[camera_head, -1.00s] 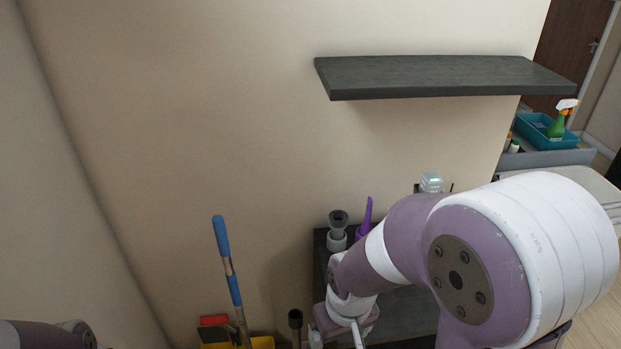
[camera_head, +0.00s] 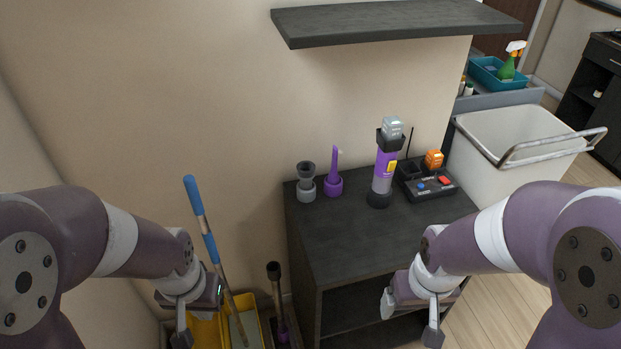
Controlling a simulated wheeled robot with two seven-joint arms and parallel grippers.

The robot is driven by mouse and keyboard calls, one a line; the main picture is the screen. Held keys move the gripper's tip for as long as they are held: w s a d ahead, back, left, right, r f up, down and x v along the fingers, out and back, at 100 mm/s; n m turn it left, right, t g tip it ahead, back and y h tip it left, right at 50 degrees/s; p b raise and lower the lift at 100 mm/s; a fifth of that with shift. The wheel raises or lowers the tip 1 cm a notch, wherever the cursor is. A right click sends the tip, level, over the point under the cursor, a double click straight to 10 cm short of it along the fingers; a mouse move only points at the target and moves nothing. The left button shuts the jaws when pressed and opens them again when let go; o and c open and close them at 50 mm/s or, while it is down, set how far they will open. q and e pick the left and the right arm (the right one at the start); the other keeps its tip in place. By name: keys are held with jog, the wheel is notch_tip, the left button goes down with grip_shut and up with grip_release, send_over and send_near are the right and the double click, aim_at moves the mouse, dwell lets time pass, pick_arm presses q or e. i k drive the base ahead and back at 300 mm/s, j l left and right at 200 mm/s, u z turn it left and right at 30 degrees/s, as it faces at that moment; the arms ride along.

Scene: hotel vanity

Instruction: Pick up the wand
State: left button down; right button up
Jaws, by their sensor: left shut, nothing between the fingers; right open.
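A slim upright tube (camera_head: 275,285), dark at the top with purple lower down, looks like the wand. It stands in a dark holder on the floor, left of the black cabinet; its lower end is partly hidden. My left gripper (camera_head: 183,335) is shut and empty, left of the tube beyond the blue-handled pole. My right gripper (camera_head: 411,320) is open and empty, in front of the cabinet and well right of the tube.
A blue-handled pole (camera_head: 208,247) leans up from a yellow bin (camera_head: 203,331). The black cabinet (camera_head: 345,245) carries a grey nozzle (camera_head: 306,183), a purple nozzle (camera_head: 334,180), a purple-grey handheld device (camera_head: 384,172) and a caddy (camera_head: 427,184). A dark shelf (camera_head: 390,22) juts out above.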

aim_at(273, 269)
jog(key=k+j, duration=0.15)
jog(key=k, duration=0.4)
jog(key=k+j, duration=0.15)
jog(key=k, duration=0.35)
